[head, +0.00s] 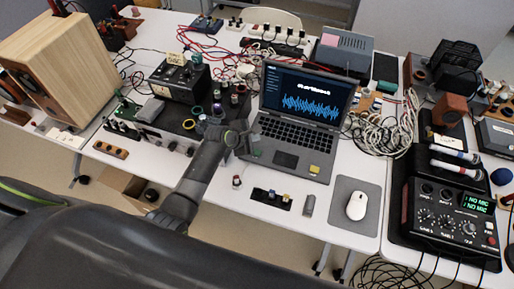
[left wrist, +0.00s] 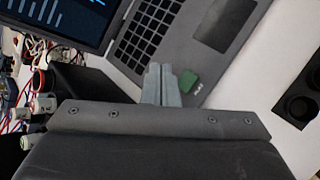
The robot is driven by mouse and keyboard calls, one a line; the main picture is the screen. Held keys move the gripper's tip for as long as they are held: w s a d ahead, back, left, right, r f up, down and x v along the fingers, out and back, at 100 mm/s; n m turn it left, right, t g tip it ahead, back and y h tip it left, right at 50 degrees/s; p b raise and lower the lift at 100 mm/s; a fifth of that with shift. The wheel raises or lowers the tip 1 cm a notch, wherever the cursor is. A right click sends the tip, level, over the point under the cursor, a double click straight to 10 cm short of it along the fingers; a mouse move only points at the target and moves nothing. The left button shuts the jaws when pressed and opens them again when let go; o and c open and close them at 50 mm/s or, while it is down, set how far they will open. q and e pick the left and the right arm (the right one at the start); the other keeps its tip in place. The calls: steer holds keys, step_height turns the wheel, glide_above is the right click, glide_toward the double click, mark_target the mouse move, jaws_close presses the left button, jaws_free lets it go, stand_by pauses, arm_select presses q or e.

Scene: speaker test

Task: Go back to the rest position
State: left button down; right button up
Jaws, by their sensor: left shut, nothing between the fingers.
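My left arm reaches in from the lower left of the head view. Its gripper (head: 250,143) is over the left front edge of the open laptop (head: 293,132). In the left wrist view the two grey fingers (left wrist: 162,84) are together with nothing between them. They are above the laptop's palm rest (left wrist: 225,60), beside a small green piece (left wrist: 188,82). I cannot tell whether they touch the laptop. My right gripper is not in view.
A wooden speaker (head: 62,65) stands at the left. A black device (head: 180,82) and a dark board with knobs (head: 150,137) are beside my arm. A white mouse (head: 356,206) and an audio mixer (head: 450,215) are at the right. Cables crowd the back.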

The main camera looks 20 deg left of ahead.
arm_select(q)
steer(key=shift+s+f, duration=0.1)
stand_by(0.4)
steer(key=s+a+r+m+g+y, duration=0.1)
steer(key=s+a+r+m+y, duration=0.2)
steer(key=s+m, duration=0.65)
steer(key=s+a+r+m+g+y, duration=0.1)
steer(key=s+a+r+m+g, duration=0.3)
steer(key=s, duration=1)
steer(key=s+a+r+m+t+y, duration=0.1)
steer(key=s+a+r+m+y, duration=0.3)
steer(key=s+m, duration=0.6)
steer(key=s+a+f+n+g+h+b, duration=0.1)
steer(key=a+f+b, duration=0.1)
steer(key=f, duration=1.3)
steer(key=s+a+f+n+g+h+b, duration=0.1)
steer(key=f+h+b, duration=0.1)
steer(key=f, duration=1.3)
steer(key=s+d+f+g+b, duration=0.1)
steer(key=s+f+b, duration=0.2)
steer(key=s+f, duration=1.2)
step_height(320, 180, down, 4)
steer(key=shift+s+d+r, duration=0.1)
steer(key=shift+s+d, duration=0.05)
steer(key=shift+d, duration=0.05)
